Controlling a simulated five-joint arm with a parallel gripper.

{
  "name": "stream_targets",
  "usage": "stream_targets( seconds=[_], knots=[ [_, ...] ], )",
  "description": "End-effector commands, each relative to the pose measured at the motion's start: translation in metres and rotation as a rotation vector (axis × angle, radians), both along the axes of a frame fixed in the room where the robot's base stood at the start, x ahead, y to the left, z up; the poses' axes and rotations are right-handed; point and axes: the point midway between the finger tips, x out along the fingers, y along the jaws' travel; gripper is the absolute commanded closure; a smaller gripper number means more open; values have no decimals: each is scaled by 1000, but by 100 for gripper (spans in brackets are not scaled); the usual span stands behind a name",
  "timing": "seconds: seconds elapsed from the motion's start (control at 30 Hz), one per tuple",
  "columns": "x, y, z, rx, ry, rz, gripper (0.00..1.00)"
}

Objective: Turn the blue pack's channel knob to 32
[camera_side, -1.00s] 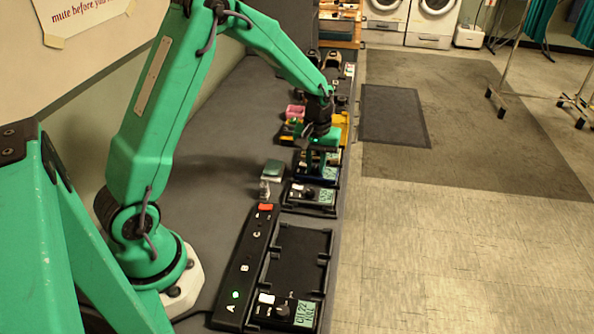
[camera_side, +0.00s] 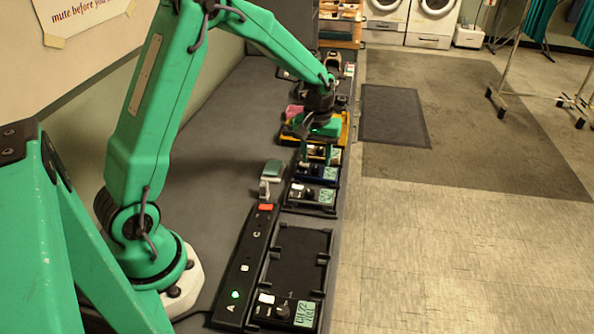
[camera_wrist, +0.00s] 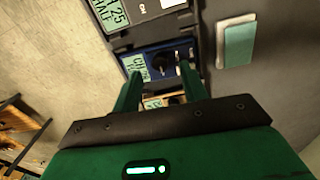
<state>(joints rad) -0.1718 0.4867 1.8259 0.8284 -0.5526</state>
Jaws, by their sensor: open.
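The blue pack (camera_wrist: 157,55) lies below my gripper in the wrist view, with a dark round knob (camera_wrist: 163,68) and a pale green screen (camera_wrist: 136,64). A finger partly covers the screen, and I cannot read its number. In the side view the blue pack (camera_side: 312,174) sits in the row beyond the nearer dark pack. My gripper (camera_wrist: 160,78) is open. Its two green fingers show on either side of the knob area, with nothing held. In the side view my gripper (camera_side: 308,158) hangs over the row near the blue pack, and the knob there is hard to make out.
A pack (camera_wrist: 150,12) reading CH 25 sits beside the blue one in the wrist view. A yellowish pack (camera_wrist: 165,101) is on the other side. A pale green and white block (camera_wrist: 236,42) stands nearby. A strip with a red switch (camera_side: 266,207) and an empty cradle (camera_side: 300,260) are nearer.

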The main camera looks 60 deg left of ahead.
Motion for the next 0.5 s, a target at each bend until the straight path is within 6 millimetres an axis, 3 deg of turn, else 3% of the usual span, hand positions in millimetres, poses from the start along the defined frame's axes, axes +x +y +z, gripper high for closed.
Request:
stream_targets(
  seconds=[0.3, 0.5],
  knots=[
    [1, 0, 41, 1, -2, 0, 57],
    [0, 0, 51, 0, 0, 0, 57]
  ],
)
